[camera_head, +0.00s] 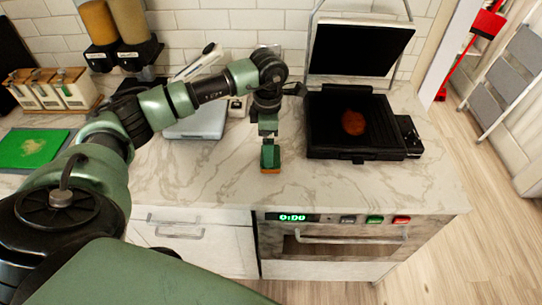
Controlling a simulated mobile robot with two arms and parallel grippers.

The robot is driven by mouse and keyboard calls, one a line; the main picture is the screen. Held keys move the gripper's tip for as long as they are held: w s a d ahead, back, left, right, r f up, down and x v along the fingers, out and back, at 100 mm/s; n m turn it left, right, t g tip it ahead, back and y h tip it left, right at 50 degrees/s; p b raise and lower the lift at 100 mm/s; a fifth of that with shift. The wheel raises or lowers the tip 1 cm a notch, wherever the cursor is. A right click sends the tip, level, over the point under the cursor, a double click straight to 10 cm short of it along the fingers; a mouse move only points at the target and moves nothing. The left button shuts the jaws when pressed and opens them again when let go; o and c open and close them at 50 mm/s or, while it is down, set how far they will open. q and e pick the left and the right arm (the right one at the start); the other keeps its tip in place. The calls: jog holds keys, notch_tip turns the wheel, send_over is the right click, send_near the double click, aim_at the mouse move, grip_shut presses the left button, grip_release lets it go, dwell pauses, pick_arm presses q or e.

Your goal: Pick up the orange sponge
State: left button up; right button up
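My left arm comes in from the left and reaches over the marble counter. Its gripper (269,146) points down near the middle of the counter. The orange sponge (270,171) shows as a small orange strip right at the gripper's lower end, close to the counter's front edge. The rest of the sponge is hidden or blends with the green gripper parts. The fingers are too small to tell whether they are open or shut on it. My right gripper is not in view.
An open grill (352,155) with a brown-orange patty (353,123) stands right of the gripper. A pale scale-like appliance (197,123) is behind my arm. A green cutting board (33,148) lies far left. The counter front between gripper and grill is clear.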

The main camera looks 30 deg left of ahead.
pick_arm(q)
jog(key=f, duration=0.1)
jog(key=f+p, duration=0.2)
jog(key=shift+w+d+f, duration=0.1)
jog(key=shift+w+f, duration=0.2)
jog(key=shift+f, duration=0.7)
jog(key=c, duration=1.3)
